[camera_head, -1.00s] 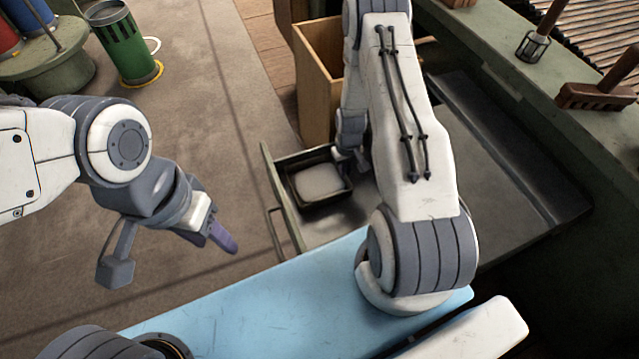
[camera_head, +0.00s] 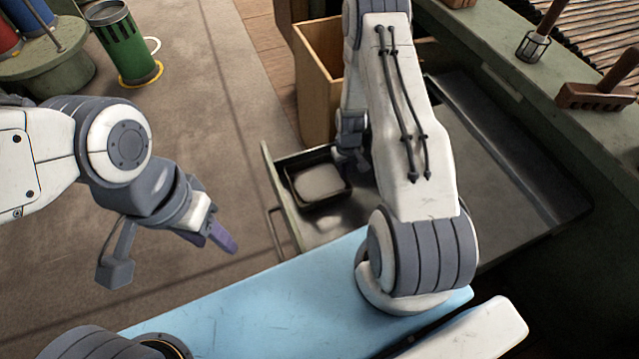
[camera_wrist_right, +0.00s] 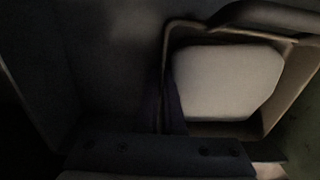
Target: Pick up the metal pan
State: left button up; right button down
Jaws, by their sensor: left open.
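The metal pan (camera_head: 318,202) is a dark rectangular tray with a pale block (camera_head: 320,182) in it, inside the open drawer (camera_head: 335,228). My right gripper (camera_head: 350,165) is down at the pan's right side, partly hidden by its own arm. In the right wrist view, the dark fingers of my right gripper (camera_wrist_right: 166,105) are close together at the wall of the pan (camera_wrist_right: 166,50); the dimness hides whether they grip it. My left gripper (camera_head: 216,240) is open and empty, over the floor left of the drawer.
A tall open cardboard-coloured box (camera_head: 318,85) stands just behind the drawer. A light blue panel (camera_head: 260,305) lies in front. A green can (camera_head: 130,45) stands at the back left. A brush (camera_head: 597,95) lies on the green ledge at right. Floor left of the drawer is clear.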

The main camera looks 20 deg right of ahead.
notch_tip(320, 180, up, 10)
jog(key=p, duration=0.3)
jog(key=shift+p, duration=0.35)
jog(key=shift+r, duration=0.1)
dwell(1.6)
